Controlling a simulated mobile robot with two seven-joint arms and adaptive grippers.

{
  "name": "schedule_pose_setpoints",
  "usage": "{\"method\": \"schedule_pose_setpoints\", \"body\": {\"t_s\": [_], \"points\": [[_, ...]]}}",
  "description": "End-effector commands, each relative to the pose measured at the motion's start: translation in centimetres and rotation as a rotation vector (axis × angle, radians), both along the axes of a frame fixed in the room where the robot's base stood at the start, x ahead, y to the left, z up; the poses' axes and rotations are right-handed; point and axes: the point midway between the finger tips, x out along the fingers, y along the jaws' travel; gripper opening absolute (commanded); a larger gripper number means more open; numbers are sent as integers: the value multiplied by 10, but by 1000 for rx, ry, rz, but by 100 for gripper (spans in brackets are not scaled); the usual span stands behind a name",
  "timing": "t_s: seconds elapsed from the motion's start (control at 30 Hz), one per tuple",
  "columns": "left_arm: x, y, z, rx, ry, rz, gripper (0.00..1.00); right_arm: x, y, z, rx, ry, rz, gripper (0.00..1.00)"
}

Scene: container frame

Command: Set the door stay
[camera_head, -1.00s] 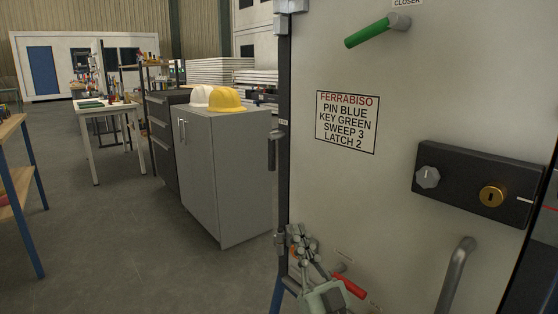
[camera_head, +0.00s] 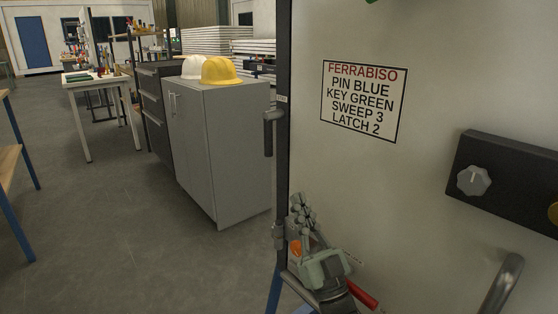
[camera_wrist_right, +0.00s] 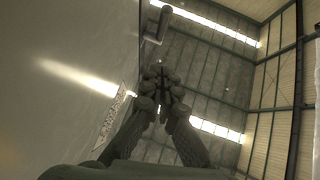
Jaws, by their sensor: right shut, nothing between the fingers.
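The grey door (camera_head: 420,220) fills the right of the head view, with a dark hinge edge on its left. A red handle (camera_head: 362,296) sits low on it, partly hidden behind my right gripper. My right gripper (camera_head: 300,203) is shut and empty, pointing up in front of the door's lower left, near the hinge edge. An orange part (camera_head: 295,247) shows beside its fingers; I cannot tell what it belongs to. In the right wrist view the shut fingers (camera_wrist_right: 162,75) point toward the ceiling, beside the door face. My left gripper is not in view.
A label (camera_head: 363,102) reads pin blue, key green, sweep 3, latch 2. A black lock box (camera_head: 510,172) with a grey knob (camera_head: 474,180) and a curved grey handle (camera_head: 502,285) are on the right. A grey cabinet (camera_head: 230,150) with helmets stands left; floor between is clear.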

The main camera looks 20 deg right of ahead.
Motion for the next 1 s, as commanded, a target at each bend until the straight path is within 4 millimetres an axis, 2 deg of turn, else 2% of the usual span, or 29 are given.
{"method": "schedule_pose_setpoints", "body": {"t_s": [0.17, 0.57, 0.8, 1.0], "points": [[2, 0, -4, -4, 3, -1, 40, 12, 2, 14, 0, -3, 1, 0], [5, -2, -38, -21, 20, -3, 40, 70, 11, 74, 1, -4, 1, 0], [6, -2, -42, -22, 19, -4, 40, 102, 15, 71, 2, -1, 0, 0], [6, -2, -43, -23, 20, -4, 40, 109, 17, 71, 0, -1, 0, 0]]}}
